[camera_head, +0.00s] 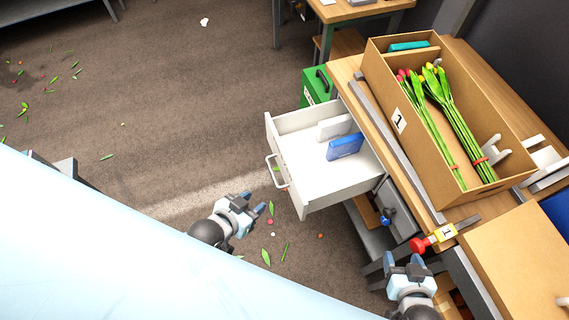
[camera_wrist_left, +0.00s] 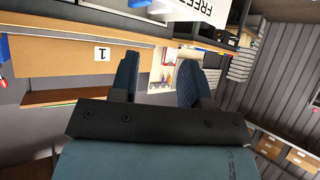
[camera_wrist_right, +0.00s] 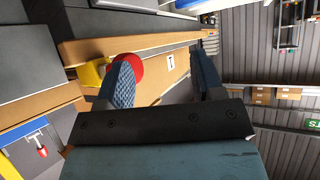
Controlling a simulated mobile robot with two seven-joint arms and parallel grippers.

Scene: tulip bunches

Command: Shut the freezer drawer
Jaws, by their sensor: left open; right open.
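The white drawer (camera_head: 330,172) is pulled out from under the wooden workbench in the head view, with its handle (camera_head: 277,172) on the front facing left. A white block (camera_head: 335,127) and a blue block (camera_head: 345,147) lie inside it. My left gripper (camera_head: 258,204) is open and empty, a little in front of and below the drawer's front, apart from the handle. My left gripper's fingers also show apart in the left wrist view (camera_wrist_left: 160,82). My right gripper (camera_head: 408,265) is open and empty near the bench's front edge, below the red knob. Its fingers show apart in the right wrist view (camera_wrist_right: 165,82).
A cardboard box (camera_head: 400,122) with tulip bunches stands on the bench (camera_head: 352,88). A green box (camera_head: 316,87) stands beyond the drawer. The floor left of the drawer is open, with scattered leaves and petals.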

